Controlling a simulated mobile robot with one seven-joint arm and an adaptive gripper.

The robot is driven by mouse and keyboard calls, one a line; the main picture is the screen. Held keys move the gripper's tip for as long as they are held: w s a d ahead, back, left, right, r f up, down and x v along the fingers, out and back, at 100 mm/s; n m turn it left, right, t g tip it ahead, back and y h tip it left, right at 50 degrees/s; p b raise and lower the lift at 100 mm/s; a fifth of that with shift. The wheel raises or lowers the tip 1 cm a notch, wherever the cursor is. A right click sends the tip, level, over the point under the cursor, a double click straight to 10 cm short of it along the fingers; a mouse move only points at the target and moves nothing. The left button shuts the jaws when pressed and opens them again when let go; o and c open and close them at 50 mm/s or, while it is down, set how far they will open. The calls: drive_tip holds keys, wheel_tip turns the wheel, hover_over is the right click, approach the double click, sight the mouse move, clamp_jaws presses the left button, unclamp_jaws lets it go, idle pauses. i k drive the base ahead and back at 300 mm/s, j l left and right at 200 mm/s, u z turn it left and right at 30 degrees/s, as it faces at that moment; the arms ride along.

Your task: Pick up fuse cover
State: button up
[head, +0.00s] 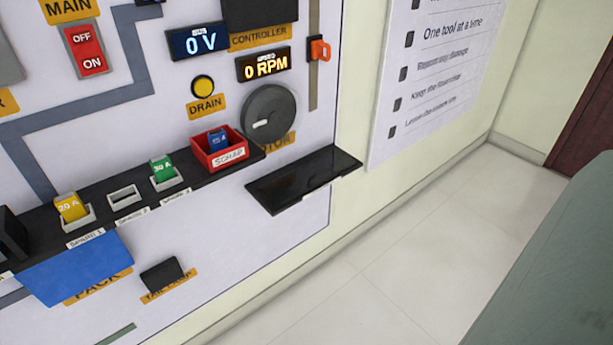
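No part is labelled as the fuse cover. A glossy black flat panel (303,180) juts out at the lower right of the board and may be the cover; I cannot tell for sure. A black fuse strip (95,208) runs to its left. A yellow 20 A fuse (70,207) and a green 30 A fuse (162,168) sit in slots there, with an empty-looking slot (125,198) between them. A blue fuse (218,140) lies in the red scrap bin (236,151). My gripper is not in view.
The board (230,270) also carries a red OFF/ON switch (86,49), a 0 V display (198,41), a 0 RPM display (264,64), a round motor dial (270,114) and a blue pack (75,268). The pale tiled floor (400,255) looks clear.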

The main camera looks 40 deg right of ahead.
sight(282, 190)
drive_tip(key=z, duration=1.45)
drive_tip(key=i+j+z, duration=0.15)
drive_tip(key=z, duration=0.35)
drive_tip(key=j+z, duration=0.45)
drive_tip(key=i+j, duration=0.1)
drive_tip(key=j, duration=0.2)
drive_tip(key=i+j, duration=0.1)
drive_tip(key=j, duration=0.25)
drive_tip(key=i+j, duration=0.1)
drive_tip(key=j, duration=0.2)
